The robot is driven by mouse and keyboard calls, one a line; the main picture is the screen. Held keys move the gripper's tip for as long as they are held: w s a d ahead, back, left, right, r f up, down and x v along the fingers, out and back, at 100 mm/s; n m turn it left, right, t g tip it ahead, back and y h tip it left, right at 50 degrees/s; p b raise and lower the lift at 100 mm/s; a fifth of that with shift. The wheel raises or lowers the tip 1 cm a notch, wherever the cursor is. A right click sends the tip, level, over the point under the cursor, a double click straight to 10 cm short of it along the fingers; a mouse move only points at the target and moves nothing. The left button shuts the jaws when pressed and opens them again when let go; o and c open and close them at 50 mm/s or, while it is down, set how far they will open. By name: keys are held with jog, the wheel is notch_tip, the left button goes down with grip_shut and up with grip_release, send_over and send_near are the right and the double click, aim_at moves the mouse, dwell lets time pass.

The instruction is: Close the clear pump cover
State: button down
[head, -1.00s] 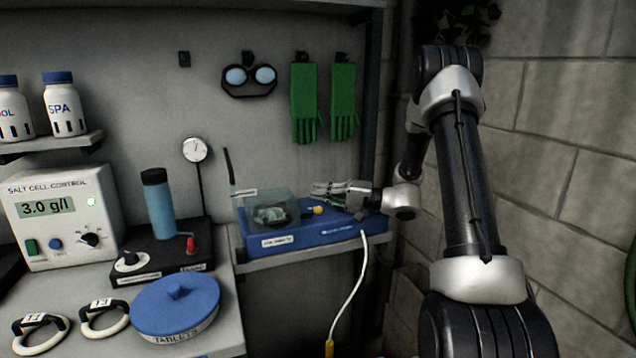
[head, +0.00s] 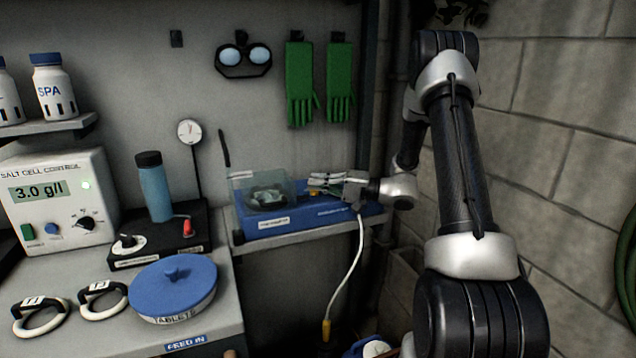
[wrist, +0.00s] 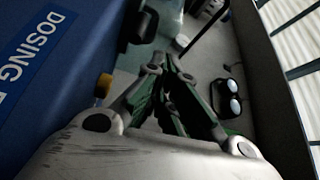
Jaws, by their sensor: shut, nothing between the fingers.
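The blue dosing pump (head: 340,214) sits on a small shelf against the back wall. Its clear cover (head: 283,188) is a see-through box shape around the dark pump head (head: 266,197) at the pump's left end. I cannot tell whether the cover is fully down. In the wrist view the closed fingertips (wrist: 166,62) point toward the greenish clear cover (wrist: 128,62); contact cannot be made out. The yellow knob (wrist: 103,86) shows left of the fingers.
A blue-lidded tub (head: 173,287) is on the near bench. Green gloves (head: 300,85) hang above; a block wall (head: 550,150) is at right.

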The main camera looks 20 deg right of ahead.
jog(key=v, duration=1.2)
jog(key=s+f+m+g+h, duration=0.2)
jog(key=s+f+m+g, duration=0.15)
jog(key=s+f, duration=0.2)
jog(key=s+a+g+h, duration=0.2)
jog(key=s+g+h, duration=0.3)
jog(key=s, duration=0.6)
jog(key=s+d+r+n+g+h, duration=0.2)
jog(key=s+r+n+h, duration=0.1)
jog(key=s+r+h, duration=0.5)
jog(key=s+a+r+n+t+h, duration=0.1)
jog(key=s+a+r+n+t, duration=0.2)
jog(key=r, duration=0.6)
jog(key=shift+s+a+r+n+t, duration=0.2)
jog(key=shift+a+n+t, duration=0.35)
jog(key=shift+n+t, duration=0.5)
